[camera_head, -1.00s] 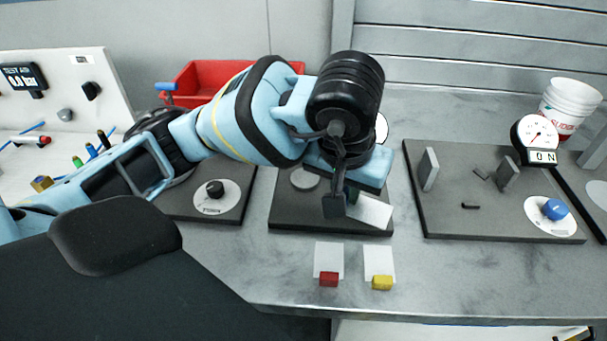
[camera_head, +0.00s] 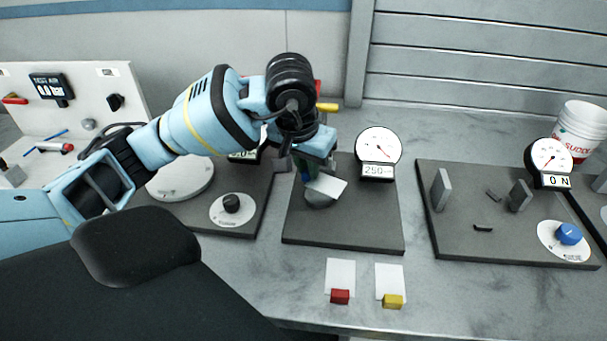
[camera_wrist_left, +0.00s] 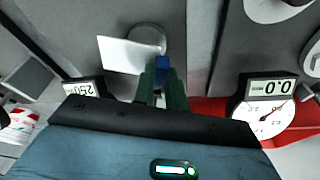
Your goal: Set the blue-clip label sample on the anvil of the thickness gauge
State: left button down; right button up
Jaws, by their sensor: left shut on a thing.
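My left gripper (camera_head: 306,172) is shut on the blue clip of a white label sample (camera_head: 328,187). In the left wrist view the gripper's dark green fingers (camera_wrist_left: 162,84) close on the blue clip (camera_wrist_left: 161,66), and the white label (camera_wrist_left: 122,55) extends from it to the left. The round grey anvil (camera_head: 320,200) of the thickness gauge is partly hidden by the label in the head view; it also shows in the left wrist view (camera_wrist_left: 150,36). The label overlaps the anvil; whether they touch I cannot tell. The gauge dial (camera_head: 379,144) stands behind. My right gripper is out of view.
Label samples with a red clip (camera_head: 340,296) and a yellow clip (camera_head: 393,301) lie in front of the gauge plate (camera_head: 350,240). A plate with upright grey blocks (camera_head: 441,189) and a blue knob (camera_head: 569,234) is to the right. A round-platform device (camera_head: 180,180) is to the left.

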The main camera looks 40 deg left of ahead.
pick_arm(q)
jog(key=f, duration=0.1)
jog(key=a+f, duration=0.1)
jog(key=shift+w+a+f, duration=0.1)
jog(key=shift+f, duration=0.7)
jog(key=shift+f, duration=0.15)
jog(key=c, duration=1.4)
grip_release()
jog(key=shift+c, duration=0.2)
jog(key=shift+r, duration=0.65)
jog(key=v, duration=1.1)
jog(key=shift+p, duration=0.45)
